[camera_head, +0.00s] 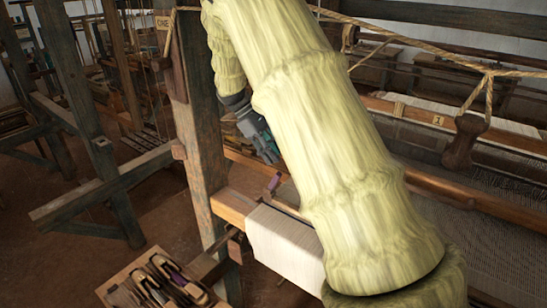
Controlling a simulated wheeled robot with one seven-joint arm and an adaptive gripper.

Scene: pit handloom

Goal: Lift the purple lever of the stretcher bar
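A small purple lever (273,183) shows just above the left end of the white cloth (282,242) on the loom's front beam. The bar that it belongs to is mostly hidden behind my sleeved arm, so I cannot tell how far the lever is raised. My gripper (268,150), grey with teal patches, hangs beside the loom's upright post. In the picture it is above and slightly left of the lever, with a visible gap between them. The gripper is small and seen from the side. I cannot tell whether its fingers are open, and I see nothing held in it.
A wooden post (198,130) stands just left of my gripper. A wooden tray (128,272) of tools is at the lower left. A wooden handle (465,142) hangs on a rope (487,92) at the right. My yellowish sleeved arm covers the middle of the loom.

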